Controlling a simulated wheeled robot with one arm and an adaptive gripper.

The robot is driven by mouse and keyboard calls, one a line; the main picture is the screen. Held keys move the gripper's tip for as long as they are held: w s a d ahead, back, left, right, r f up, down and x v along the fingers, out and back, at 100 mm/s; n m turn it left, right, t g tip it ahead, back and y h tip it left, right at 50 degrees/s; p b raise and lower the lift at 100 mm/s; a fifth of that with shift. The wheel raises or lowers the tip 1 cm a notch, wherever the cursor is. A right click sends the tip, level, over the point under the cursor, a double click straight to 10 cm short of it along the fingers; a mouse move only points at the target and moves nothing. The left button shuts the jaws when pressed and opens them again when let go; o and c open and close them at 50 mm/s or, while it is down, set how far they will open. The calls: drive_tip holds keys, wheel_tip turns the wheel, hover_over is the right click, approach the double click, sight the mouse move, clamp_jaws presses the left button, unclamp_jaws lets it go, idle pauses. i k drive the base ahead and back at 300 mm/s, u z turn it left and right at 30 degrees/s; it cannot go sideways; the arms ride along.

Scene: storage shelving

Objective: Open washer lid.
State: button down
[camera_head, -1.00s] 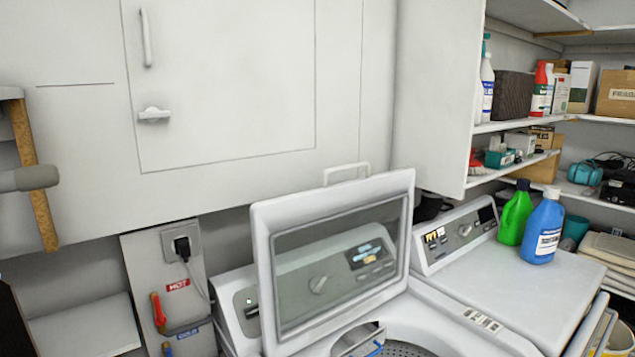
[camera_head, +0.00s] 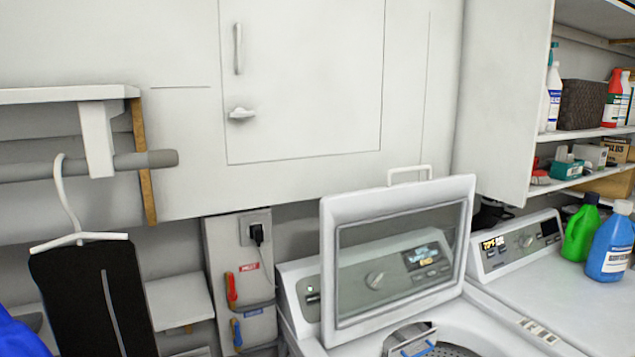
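The washer (camera_head: 302,322) stands at the lower middle, a white top-loader with a lit panel behind its lid. Its lid (camera_head: 330,275), a white frame around a clear window, stands raised and nearly upright. The round tub opening below the lid partly shows, with the metal drum (camera_head: 452,349) and some blue inside, cut off by the bottom edge. My gripper is not in view.
A white cabinet (camera_head: 300,90) hangs above the washer. A second machine (camera_head: 545,290) on the right bears a green bottle (camera_head: 580,235) and a blue bottle (camera_head: 610,250). Hanging clothes (camera_head: 92,300) and a rod (camera_head: 160,159) are at left. Stocked shelves (camera_head: 590,133) are at right.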

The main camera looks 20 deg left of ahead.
sight(337, 212)
drive_tip(key=u, duration=3.25)
drive_tip(key=k, duration=1.55)
drive_tip(key=z, duration=0.75)
drive_tip(key=i, duration=1)
